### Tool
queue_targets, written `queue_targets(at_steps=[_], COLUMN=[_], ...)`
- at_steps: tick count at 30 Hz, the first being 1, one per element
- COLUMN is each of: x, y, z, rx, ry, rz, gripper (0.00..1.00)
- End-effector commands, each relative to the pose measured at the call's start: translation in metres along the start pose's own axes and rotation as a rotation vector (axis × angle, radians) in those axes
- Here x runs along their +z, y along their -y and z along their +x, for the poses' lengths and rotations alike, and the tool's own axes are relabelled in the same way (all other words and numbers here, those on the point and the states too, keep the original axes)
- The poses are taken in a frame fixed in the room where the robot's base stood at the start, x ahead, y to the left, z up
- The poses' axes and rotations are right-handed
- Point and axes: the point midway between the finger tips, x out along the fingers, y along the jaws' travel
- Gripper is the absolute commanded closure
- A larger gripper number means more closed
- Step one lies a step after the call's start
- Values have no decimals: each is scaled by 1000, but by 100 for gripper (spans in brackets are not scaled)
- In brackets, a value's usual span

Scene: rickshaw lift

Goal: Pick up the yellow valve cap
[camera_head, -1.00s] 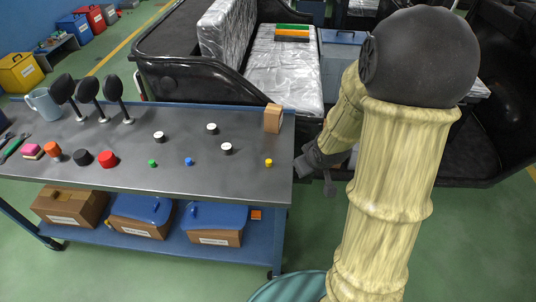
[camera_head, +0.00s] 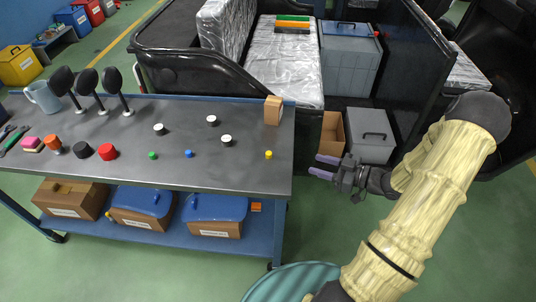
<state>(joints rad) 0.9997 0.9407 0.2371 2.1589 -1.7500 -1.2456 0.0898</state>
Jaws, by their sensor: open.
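The yellow valve cap (camera_head: 269,155) is a small piece standing on the grey workbench top (camera_head: 210,175), close to its right edge. My gripper (camera_head: 322,168) is open and empty. It is to the right of the bench, beyond the bench's edge in the picture, with its fingers pointing left toward the cap. There is a clear gap between the fingers and the cap, and they do not touch. The cap is in full view.
A blue cap (camera_head: 189,154), a green cap (camera_head: 152,155) and white-topped black caps (camera_head: 227,140) stand left of it. A cardboard-coloured block (camera_head: 273,110) stands behind it. The rickshaw (camera_head: 180,65) is behind the bench. Grey boxes (camera_head: 370,135) stand at right.

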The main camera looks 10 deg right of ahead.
Motion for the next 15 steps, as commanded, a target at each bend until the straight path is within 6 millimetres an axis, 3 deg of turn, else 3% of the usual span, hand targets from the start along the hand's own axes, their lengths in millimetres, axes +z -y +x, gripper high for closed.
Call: queue_targets(at_steps=[8,15], x=[0,0], y=[0,1], z=[8,45], rx=[-1,-2], ry=[1,2], rz=[-1,-1], gripper=[59,59])
